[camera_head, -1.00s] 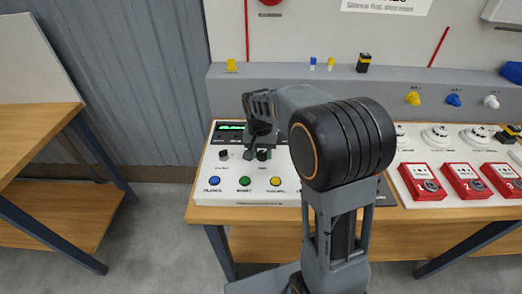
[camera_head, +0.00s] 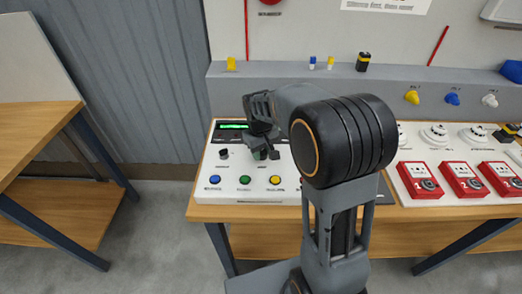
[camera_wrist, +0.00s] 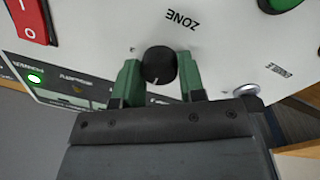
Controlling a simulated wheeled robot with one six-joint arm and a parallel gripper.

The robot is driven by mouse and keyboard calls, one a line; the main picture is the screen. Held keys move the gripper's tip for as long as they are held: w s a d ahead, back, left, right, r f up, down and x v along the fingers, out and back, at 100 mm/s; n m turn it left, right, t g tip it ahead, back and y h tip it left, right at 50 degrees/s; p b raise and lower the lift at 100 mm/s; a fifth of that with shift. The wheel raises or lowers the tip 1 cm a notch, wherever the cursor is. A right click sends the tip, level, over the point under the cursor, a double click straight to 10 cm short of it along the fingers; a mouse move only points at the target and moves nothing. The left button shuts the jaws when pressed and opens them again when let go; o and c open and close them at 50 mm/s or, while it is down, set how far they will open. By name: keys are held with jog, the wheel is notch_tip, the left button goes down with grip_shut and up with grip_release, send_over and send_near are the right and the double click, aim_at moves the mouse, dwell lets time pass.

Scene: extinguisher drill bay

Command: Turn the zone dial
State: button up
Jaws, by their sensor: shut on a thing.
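The zone dial (camera_wrist: 159,63) is a black round knob on a white panel, beside the printed word ZONE. In the wrist view a small white mark shows on its side nearest my gripper. My gripper (camera_wrist: 160,72) is shut on the dial, with one green finger on each side of it. In the head view my gripper (camera_head: 262,152) is over the middle of the control panel (camera_head: 240,194), and it mostly hides the dial there.
Blue (camera_head: 215,179), green (camera_head: 244,180) and yellow (camera_head: 275,180) buttons line the panel's front. A red switch (camera_wrist: 30,18) and a silver round part (camera_wrist: 246,90) are near the dial. Red call points (camera_head: 419,178) stand to the right.

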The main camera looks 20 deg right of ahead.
jog(key=shift+r, duration=0.1)
dwell(0.5)
jog(key=o, duration=0.9)
jog(key=r, duration=1.3)
jog(key=shift+s+a+r+p, duration=0.1)
jog(key=shift+a+r+p, duration=0.2)
jog(key=shift+a+r, duration=0.1)
jog(key=m, duration=0.1)
send_over(261, 163)
notch_tip(261, 163, down, 4)
jog(key=s+f+t, duration=0.1)
jog(key=s, duration=0.4)
jog(key=s+f+m+t, duration=0.1)
jog(key=s, duration=0.3)
jog(key=s+f+m+t, duration=0.1)
jog(key=s, duration=0.4)
jog(key=shift+s+d+y+p, duration=0.25)
jog(key=shift+s+y+p, duration=0.05)
